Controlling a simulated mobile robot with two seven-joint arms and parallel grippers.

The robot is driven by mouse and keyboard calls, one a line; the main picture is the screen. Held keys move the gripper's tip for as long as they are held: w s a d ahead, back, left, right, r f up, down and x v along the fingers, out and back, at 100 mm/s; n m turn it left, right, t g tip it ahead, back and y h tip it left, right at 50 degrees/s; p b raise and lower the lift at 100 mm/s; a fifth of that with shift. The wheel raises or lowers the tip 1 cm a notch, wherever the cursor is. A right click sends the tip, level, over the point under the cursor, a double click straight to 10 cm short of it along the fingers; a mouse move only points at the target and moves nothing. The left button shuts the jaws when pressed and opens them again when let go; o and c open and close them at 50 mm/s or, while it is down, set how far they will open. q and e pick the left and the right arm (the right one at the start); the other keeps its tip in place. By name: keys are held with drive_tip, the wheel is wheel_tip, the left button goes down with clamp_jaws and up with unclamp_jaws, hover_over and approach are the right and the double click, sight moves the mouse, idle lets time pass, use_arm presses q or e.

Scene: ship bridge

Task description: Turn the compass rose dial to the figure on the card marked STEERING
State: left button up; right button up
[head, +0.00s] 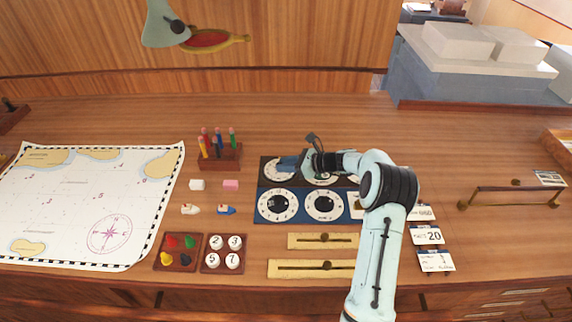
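Two rows of round white dials sit mid-desk. The upper-left dial (274,178) and an upper dial beside it are on a dark panel (264,165), partly covered by my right gripper (287,164). The gripper is low over the upper-left dial; contact and finger opening are unclear. The lower-left dial (266,207) and lower-middle dial (323,204) are on a blue panel (258,219). I cannot tell which dial bears the compass rose. Several small cards stand at the right; one card (429,236) reads 20. The word STEERING is not legible. My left gripper is not in view.
A chart (70,205) covers the left desk. A pen block (220,157) stands behind small boats and blocks. Two brown trays (225,267) and two yellow slider bars (310,268) lie in front. A brass rail (510,190) stands right. Desk behind the dials is clear.

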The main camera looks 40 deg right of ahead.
drive_tip(key=o, duration=0.4)
drive_tip(key=b+v, duration=0.1)
drive_tip(key=v, duration=1.1)
drive_tip(key=shift+s+d+r+b, duration=0.1)
drive_tip(key=shift+s+b, duration=0.05)
drive_tip(key=shift+b, duration=0.2)
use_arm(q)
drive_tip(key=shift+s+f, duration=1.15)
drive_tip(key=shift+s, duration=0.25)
use_arm(e)
drive_tip(key=shift+s+d+r, duration=0.25)
drive_tip(key=shift+s, duration=0.15)
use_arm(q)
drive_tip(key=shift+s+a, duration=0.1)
use_arm(e)
drive_tip(key=shift+a+f, duration=0.1)
